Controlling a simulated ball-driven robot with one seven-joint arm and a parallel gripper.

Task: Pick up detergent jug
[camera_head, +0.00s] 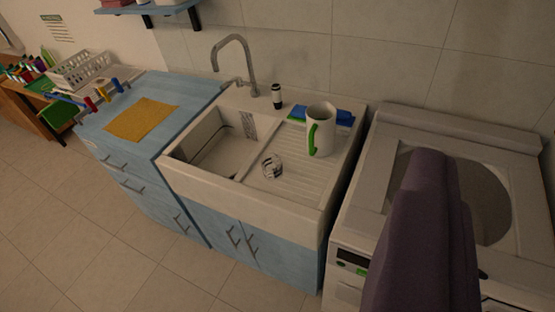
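A white jug-like vessel (322,132) with a green handle stands upright on the ribbed drainboard of the sink. Its top looks open. It is the most jug-like thing in view, but I cannot tell that it is the detergent jug. A tall purple-grey shape rises from the bottom edge at the right, in front of the washing machine. It looks like part of my own arm or gripper, but I cannot be sure. No fingertips can be made out. Nothing visibly touches the white vessel.
The white sink (264,200) has a curved faucet (235,52), a small dark bottle (277,96) and a clear glass (272,165). A blue counter (190,95) with a yellow cloth (141,121) is left. The washing machine (375,185) is right. Floor at lower left is clear.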

